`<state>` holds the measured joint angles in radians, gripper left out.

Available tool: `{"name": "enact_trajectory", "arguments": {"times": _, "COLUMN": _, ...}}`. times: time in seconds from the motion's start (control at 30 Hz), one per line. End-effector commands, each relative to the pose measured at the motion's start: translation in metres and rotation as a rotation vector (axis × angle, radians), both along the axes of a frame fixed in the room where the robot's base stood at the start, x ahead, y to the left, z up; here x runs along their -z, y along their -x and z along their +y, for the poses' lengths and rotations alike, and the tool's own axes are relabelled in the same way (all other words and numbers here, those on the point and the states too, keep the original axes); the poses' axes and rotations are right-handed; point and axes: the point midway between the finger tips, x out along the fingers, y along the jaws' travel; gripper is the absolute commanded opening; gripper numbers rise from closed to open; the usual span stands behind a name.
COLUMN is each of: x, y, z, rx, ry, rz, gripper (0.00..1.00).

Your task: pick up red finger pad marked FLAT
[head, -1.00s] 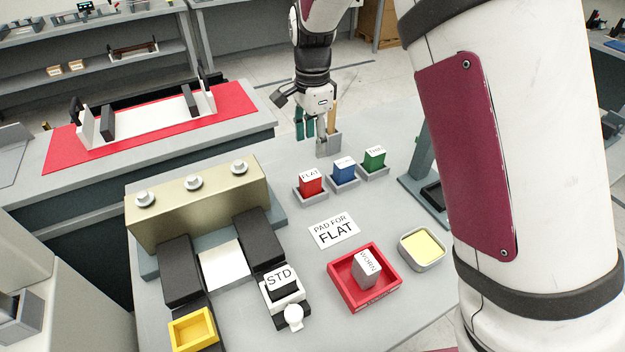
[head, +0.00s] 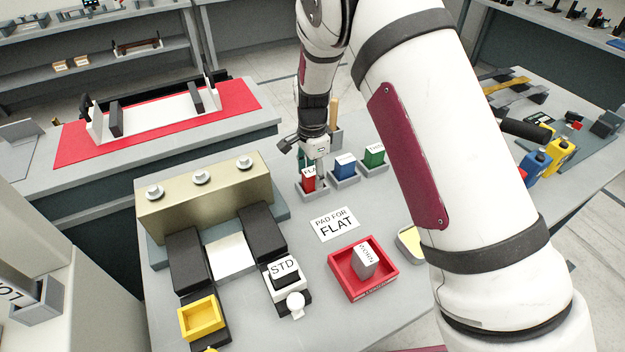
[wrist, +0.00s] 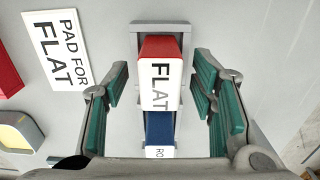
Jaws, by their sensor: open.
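The red finger pad marked FLAT (head: 309,182) stands in its grey holder on the bench. In the wrist view the red pad (wrist: 160,50) shows its white FLAT label, between and ahead of the open fingers. My gripper (head: 308,162) is over the red pad, with green finger pads on either side of it. In the wrist view my gripper (wrist: 160,105) is open and empty, with a gap on both sides of the red pad. The arm partly covers the label in the head view.
A blue pad (head: 345,166) and a green pad (head: 374,155) stand in holders to the right. A "PAD FOR FLAT" card (head: 334,224) lies in front. A red tray (head: 340,290) holds a WORN pad (head: 365,259). A block marked STD (head: 284,268) is at front left.

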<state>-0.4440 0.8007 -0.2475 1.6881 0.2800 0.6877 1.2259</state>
Motion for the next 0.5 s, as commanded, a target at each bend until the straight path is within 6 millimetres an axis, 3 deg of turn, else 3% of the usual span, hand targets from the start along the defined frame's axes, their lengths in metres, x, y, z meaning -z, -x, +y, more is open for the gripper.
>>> {"name": "enact_trajectory", "arguments": {"times": 0.2, "x": 0.0006, "y": -0.0004, "z": 0.0002, "rx": 0.0, "ry": 0.0, "rz": -0.001, "gripper": 0.52}}
{"name": "enact_trajectory", "arguments": {"times": 0.43, "x": 0.0005, "y": -0.0002, "z": 0.0002, "rx": 0.0, "ry": 0.0, "rz": 0.0, "gripper": 0.0}}
{"name": "enact_trajectory", "arguments": {"times": 0.5, "x": 0.0005, "y": -0.0002, "z": 0.0002, "rx": 0.0, "ry": 0.0, "rz": 0.0, "gripper": 0.0}}
